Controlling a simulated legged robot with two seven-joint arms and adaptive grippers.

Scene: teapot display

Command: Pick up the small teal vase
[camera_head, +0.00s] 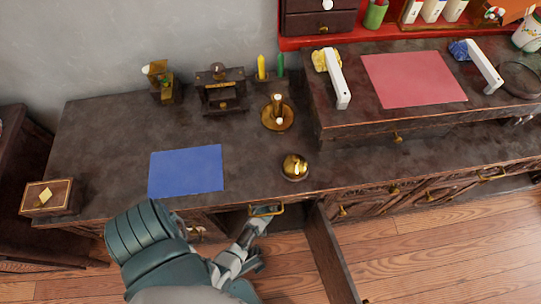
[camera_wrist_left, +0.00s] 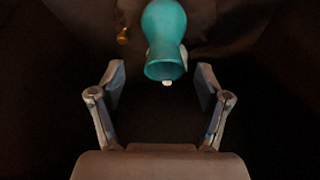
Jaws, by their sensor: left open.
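The small teal vase (camera_wrist_left: 165,38) shows in the left wrist view, in a dark space, with its flared mouth toward me. My left gripper (camera_wrist_left: 160,78) is open, and its two fingers stand apart on either side, just short of the vase's mouth. Nothing is between the fingertips. In the head view my left gripper (camera_head: 256,258) is low at the front of the dark cabinet, by an open compartment. The vase is hidden in the head view. My right gripper is in neither view.
An open door (camera_head: 332,255) stands out to the right of my left gripper. The cabinet top (camera_head: 110,130) holds a blue mat (camera_head: 186,171), a brass bell-like object (camera_head: 294,167) and a candle holder (camera_head: 277,114). A small box (camera_head: 46,197) is at the left edge.

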